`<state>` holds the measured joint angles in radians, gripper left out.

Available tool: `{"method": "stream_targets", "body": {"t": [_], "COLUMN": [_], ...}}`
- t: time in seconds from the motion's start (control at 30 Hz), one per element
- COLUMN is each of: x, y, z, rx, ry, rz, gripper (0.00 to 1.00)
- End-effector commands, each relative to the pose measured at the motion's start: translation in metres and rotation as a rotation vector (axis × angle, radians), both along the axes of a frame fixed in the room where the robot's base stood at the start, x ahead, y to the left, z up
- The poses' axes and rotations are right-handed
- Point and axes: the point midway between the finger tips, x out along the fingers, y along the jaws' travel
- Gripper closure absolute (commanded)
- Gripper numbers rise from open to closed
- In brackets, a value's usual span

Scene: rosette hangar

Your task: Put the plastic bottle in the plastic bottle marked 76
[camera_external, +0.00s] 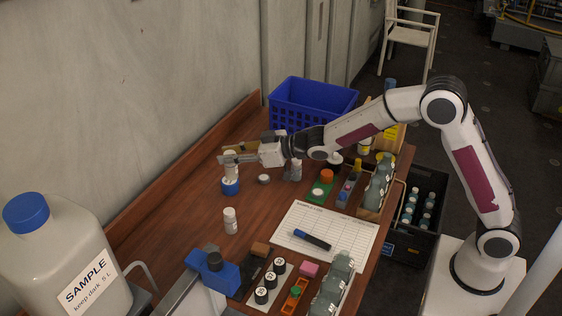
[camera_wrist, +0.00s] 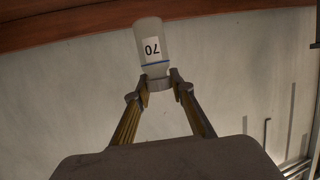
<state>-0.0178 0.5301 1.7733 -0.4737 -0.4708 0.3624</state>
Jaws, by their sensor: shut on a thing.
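My gripper (camera_external: 228,158) is level over the far left of the wooden table and shut on a small pale plastic bottle (camera_external: 231,173). The bottle hangs below the fingers, above or on a blue round object (camera_external: 230,187); I cannot tell whether they touch. In the wrist view my gripper (camera_wrist: 160,84) pinches the grey end of the bottle (camera_wrist: 149,38). Its white label appears upside down and seems to read 70, with a blue line beside it. I cannot make out a bottle marked 76.
A small white bottle (camera_external: 231,221) stands on the table nearer the camera. A blue basket (camera_external: 312,96) is behind; a large sample jug (camera_external: 62,255) is front left.

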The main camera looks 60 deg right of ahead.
Motion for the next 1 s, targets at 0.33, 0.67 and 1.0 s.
{"method": "stream_targets", "body": {"t": [0.33, 0.67, 1.0], "x": [-0.002, -0.008, -0.015], "y": [0.024, 0.046, 0.057], "z": [0.019, 0.025, 0.017], "rx": [-0.001, -0.001, -0.001], "ry": [-0.003, 0.000, -0.001], "rz": [0.109, 0.211, 0.239], "gripper": [0.87, 0.87, 0.87]}}
